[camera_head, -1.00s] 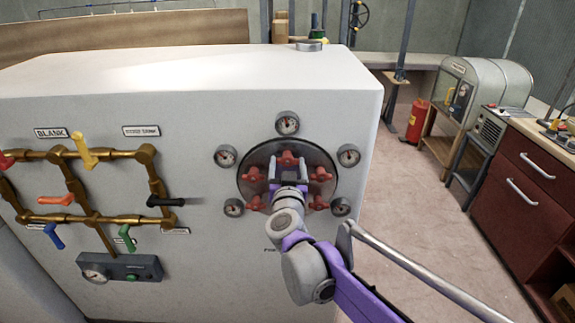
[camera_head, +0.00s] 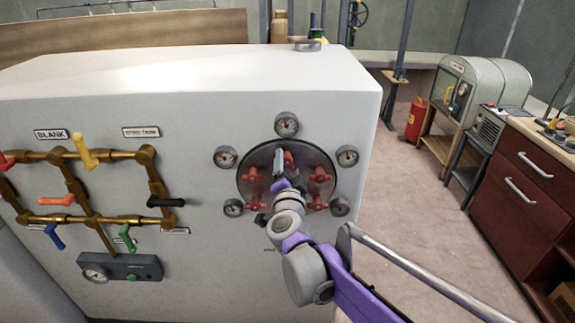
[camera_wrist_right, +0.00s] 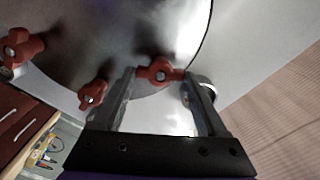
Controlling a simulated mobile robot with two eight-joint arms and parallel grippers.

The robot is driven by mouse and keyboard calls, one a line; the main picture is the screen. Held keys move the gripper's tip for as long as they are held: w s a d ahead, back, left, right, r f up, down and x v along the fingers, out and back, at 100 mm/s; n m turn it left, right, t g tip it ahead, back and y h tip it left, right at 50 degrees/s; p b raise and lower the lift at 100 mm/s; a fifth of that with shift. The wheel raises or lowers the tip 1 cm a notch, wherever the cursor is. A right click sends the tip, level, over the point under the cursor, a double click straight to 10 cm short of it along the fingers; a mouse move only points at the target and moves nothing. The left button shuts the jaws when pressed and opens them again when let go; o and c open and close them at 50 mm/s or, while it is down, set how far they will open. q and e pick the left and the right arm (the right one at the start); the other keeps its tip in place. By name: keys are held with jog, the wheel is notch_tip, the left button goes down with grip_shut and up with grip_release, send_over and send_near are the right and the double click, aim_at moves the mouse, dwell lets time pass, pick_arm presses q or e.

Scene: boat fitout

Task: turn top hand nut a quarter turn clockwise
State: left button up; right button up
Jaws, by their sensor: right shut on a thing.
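The top hand nut (camera_head: 289,158) is red and lobed, at the top of a round dark plate (camera_head: 262,158) on the white cabinet's front. My right gripper (camera_head: 286,163) is at this nut, its fingers turned on a slant and hiding part of it. In the right wrist view the nut (camera_wrist_right: 158,71) sits between the tips of my right gripper (camera_wrist_right: 162,78), which is shut on it. Other red nuts (camera_head: 320,174) ring the plate and stand clear of the fingers. My left gripper is not in view.
Several round gauges (camera_head: 287,124) surround the plate. Brass pipes (camera_head: 105,155) with coloured handles are on the cabinet's left. A red drawer cabinet (camera_head: 525,185) and a red extinguisher (camera_head: 417,120) stand at right. The floor between is clear.

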jog(key=m, duration=0.3)
jog(key=shift+m+p, duration=0.3)
jog(key=shift+m, duration=0.1)
jog(key=shift+f+m+p, duration=0.1)
jog(key=shift+m+p, duration=0.2)
jog(key=shift+m, duration=1.5)
jog(key=o, duration=1.3)
jog(key=shift+s, duration=0.1)
jog(key=s, duration=1)
jog(key=shift+s+b, duration=0.35)
jog(key=shift+b, duration=0.05)
